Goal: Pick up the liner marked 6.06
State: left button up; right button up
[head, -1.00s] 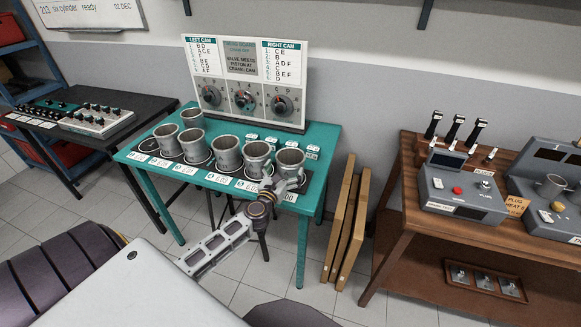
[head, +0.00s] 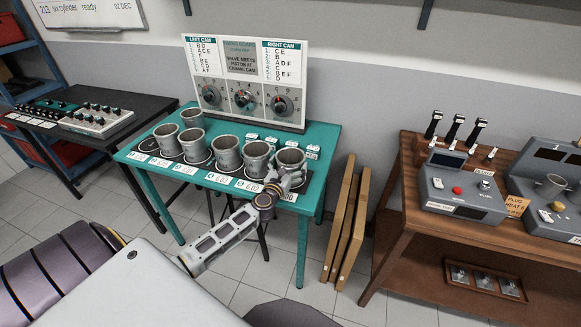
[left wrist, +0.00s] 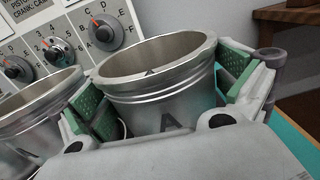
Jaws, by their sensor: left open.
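Several grey metal liners stand upright on the teal table, each with a white label in front. My left gripper (head: 290,178) is at the near side of the rightmost liner (head: 291,159), whose label is partly covered and seems to end in 00 or 06; I cannot read it surely. In the left wrist view this liner (left wrist: 160,95), marked A, stands between the open green-padded fingers (left wrist: 165,88). A gap shows at the left pad; contact at the right pad cannot be told. A neighbouring liner (head: 257,157) stands just left. My right gripper is out of view.
The teal table (head: 325,146) carries a dial board (head: 246,82) behind the liners. Wooden boards (head: 345,222) lean at its right, before a brown bench (head: 410,165) with grey devices. A black table (head: 150,105) stands at the left.

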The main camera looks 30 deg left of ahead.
pick_arm(q)
jog(key=shift+w+a, duration=0.1)
jog(key=shift+w, duration=0.55)
jog(key=shift+r, duration=0.1)
jog(key=c, duration=1)
